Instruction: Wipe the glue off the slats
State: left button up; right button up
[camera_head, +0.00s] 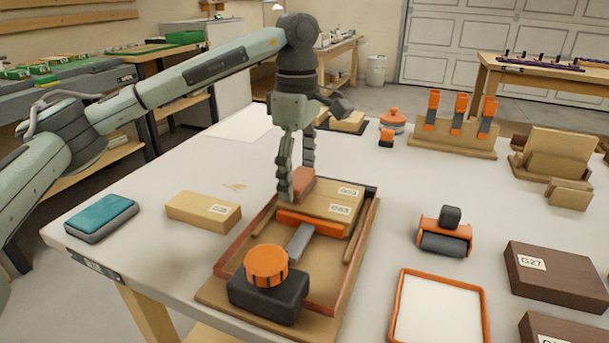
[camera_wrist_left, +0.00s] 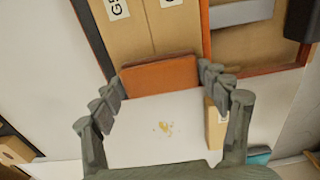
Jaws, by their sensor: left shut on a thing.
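Two light wood slats (camera_head: 332,202) with white labels lie side by side in a wooden clamping frame (camera_head: 362,245); they also show in the left wrist view (camera_wrist_left: 141,32). My left gripper (camera_head: 296,176) points down at the slats' left end, its fingers shut on a reddish-brown block (camera_head: 307,186). The block also shows between the fingers in the left wrist view (camera_wrist_left: 160,76), touching or very near the slat ends. A small yellowish smear (camera_head: 235,186) is on the white bench top. I cannot make out glue on the slats. My right gripper is not in view.
A loose labelled board (camera_head: 203,211) and a teal-topped pad (camera_head: 101,218) lie left of the frame. The clamp's orange knob (camera_head: 266,266) stands at its near end. A roller (camera_head: 444,236), white tray (camera_head: 440,312) and dark blocks (camera_head: 555,277) are on the right.

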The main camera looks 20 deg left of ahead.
aim_at(351, 202)
pick_arm(q)
jog(key=shift+a, duration=0.5)
jog(key=shift+d, duration=0.2)
jog(key=shift+d, duration=2.05)
jog(key=shift+d, duration=0.1)
jog(key=shift+d+p, duration=0.45)
jog(key=shift+d, duration=1.6)
jog(key=shift+d, duration=0.15)
jog(key=shift+d, duration=0.9)
